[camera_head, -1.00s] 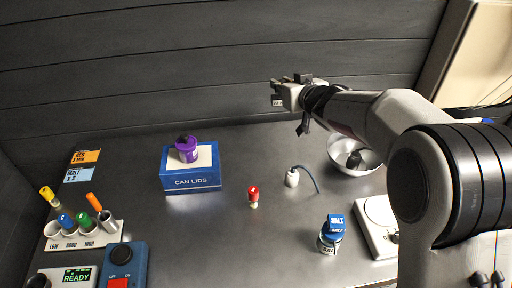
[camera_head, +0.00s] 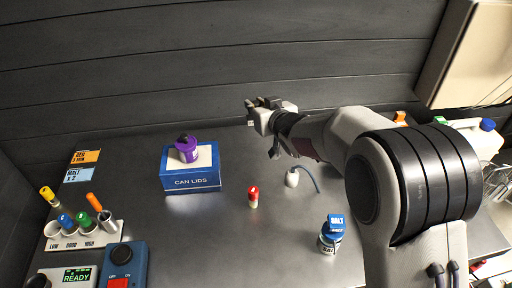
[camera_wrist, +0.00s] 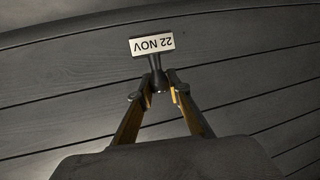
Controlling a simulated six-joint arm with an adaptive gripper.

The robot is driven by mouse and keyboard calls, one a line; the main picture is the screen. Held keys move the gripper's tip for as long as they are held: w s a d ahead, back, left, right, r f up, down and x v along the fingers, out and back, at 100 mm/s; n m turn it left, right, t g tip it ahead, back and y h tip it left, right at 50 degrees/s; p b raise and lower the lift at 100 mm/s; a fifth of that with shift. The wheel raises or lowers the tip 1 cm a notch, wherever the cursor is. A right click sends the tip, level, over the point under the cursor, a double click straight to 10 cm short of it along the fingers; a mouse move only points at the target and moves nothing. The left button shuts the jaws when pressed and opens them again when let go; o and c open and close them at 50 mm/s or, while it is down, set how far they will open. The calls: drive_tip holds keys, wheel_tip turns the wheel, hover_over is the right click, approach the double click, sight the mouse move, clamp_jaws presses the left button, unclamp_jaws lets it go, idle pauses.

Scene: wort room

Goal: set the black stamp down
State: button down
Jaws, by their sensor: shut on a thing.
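The black stamp (camera_wrist: 155,68) is in the wrist view, with a pale face plate reading "22 NOV" that appears upside down. My gripper (camera_wrist: 160,82) is shut on its dark handle, and the plate sticks out beyond the fingertips. In the head view my gripper (camera_head: 258,108) is raised in front of the dark plank wall, above the back of the table. The stamp is too small there to make out clearly.
A blue CAN LIDS box (camera_head: 191,181) bears a purple item (camera_head: 187,149). A red-topped piece (camera_head: 253,196), a corded white item (camera_head: 292,178) and a salt jar (camera_head: 331,238) stand nearby. A holder with tubes (camera_head: 84,234) is at left. Bare table (camera_head: 235,250) lies in front.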

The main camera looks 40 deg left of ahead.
drive_tip(key=shift+f, duration=3.1)
drive_tip(key=shift+f, duration=1.9)
drive_tip(key=shift+f, duration=0.1)
drive_tip(key=c, duration=1.9)
unclamp_jaws()
drive_tip(key=shift+d+r, duration=0.1)
drive_tip(key=shift+r, duration=0.1)
